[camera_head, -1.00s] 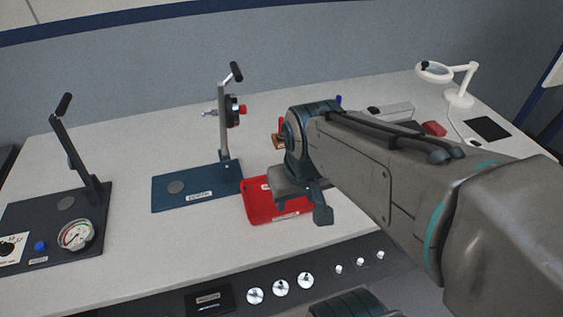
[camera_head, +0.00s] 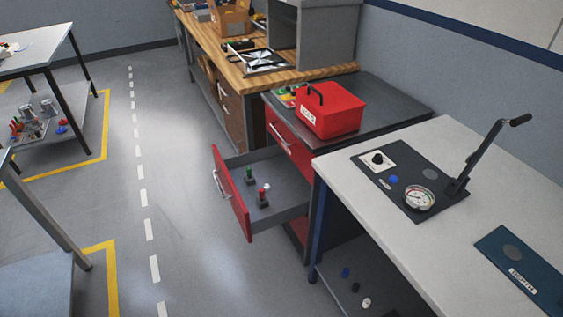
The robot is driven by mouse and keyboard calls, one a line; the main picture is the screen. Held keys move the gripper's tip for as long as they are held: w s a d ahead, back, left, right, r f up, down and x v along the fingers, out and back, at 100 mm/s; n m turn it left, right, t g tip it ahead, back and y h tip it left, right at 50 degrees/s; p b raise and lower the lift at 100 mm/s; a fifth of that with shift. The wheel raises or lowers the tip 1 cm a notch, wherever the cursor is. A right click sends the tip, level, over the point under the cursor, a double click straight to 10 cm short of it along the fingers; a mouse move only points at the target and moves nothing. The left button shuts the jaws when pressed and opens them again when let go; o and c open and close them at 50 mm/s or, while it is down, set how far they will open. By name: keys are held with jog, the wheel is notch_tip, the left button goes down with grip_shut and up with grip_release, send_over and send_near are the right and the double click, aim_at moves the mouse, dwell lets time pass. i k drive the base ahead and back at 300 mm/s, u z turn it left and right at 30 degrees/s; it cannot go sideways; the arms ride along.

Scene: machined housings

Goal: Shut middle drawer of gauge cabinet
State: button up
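The gauge cabinet (camera_head: 410,97) is a dark cabinet with red drawer fronts, standing between the wooden bench and the white table. Its middle drawer (camera_head: 232,192) is pulled out to the left, with a metal handle on its red front. Inside it stand a few small gauges or tools, one with a green top (camera_head: 249,176) and one with a red top (camera_head: 263,198). The top drawer (camera_head: 290,148) above looks shut. A part of the lower red front shows below and is mostly hidden. My gripper is not in view now.
A red box (camera_head: 331,109) with a black handle sits on the cabinet. The white table (camera_head: 375,205) at right carries a dark gauge stand (camera_head: 408,187) with a lever. The grey floor (camera_head: 180,190) left of the open drawer is clear. Other tables stand at far left.

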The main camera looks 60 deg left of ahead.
aim_at(287, 196)
jog(key=u, duration=0.5)
jog(key=k, duration=1.05)
jog(key=u, duration=1.15)
jog(key=i, duration=0.6)
jog(key=u, duration=0.9)
jog(key=i, duration=1.5)
jog(key=u, duration=0.25)
